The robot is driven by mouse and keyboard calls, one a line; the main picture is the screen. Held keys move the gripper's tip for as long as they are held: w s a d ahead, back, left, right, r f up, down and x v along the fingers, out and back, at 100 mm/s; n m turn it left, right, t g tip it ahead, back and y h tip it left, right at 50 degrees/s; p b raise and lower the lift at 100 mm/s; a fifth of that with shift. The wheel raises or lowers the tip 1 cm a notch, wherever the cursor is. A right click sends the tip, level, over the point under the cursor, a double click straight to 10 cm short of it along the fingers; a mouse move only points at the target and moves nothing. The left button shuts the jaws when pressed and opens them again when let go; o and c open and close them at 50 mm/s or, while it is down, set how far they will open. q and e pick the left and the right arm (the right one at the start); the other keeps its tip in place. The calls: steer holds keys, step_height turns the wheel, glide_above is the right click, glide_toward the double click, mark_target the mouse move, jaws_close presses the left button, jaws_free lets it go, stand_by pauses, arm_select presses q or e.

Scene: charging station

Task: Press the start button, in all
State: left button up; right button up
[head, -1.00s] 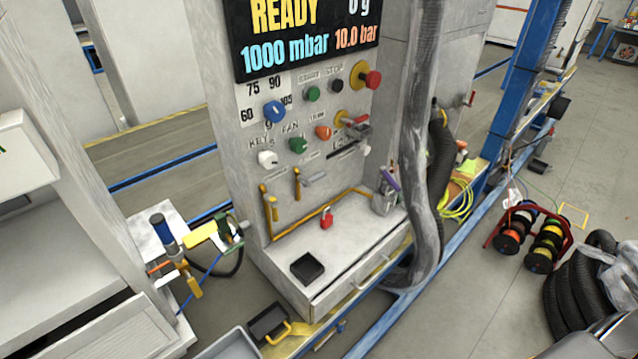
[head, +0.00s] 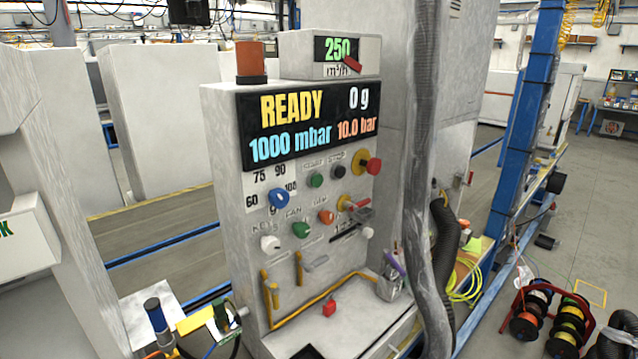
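The start button is most likely the green round button (head: 317,180) on the front panel of the grey charging station (head: 225,150), under a small label that reads roughly START. A black button (head: 338,171) sits just to its right. The display (head: 308,124) above reads READY, 0 g, 1000 mbar and 10.0 bar. Neither of my grippers shows in the head view, and nothing touches the button.
A red mushroom button (head: 374,165) on yellow, a blue dial (head: 278,198), a green knob (head: 301,229) and an orange knob (head: 326,217) share the panel. A thick grey hose (head: 420,200) hangs to the right. A red padlock (head: 329,308) sits on the shelf below.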

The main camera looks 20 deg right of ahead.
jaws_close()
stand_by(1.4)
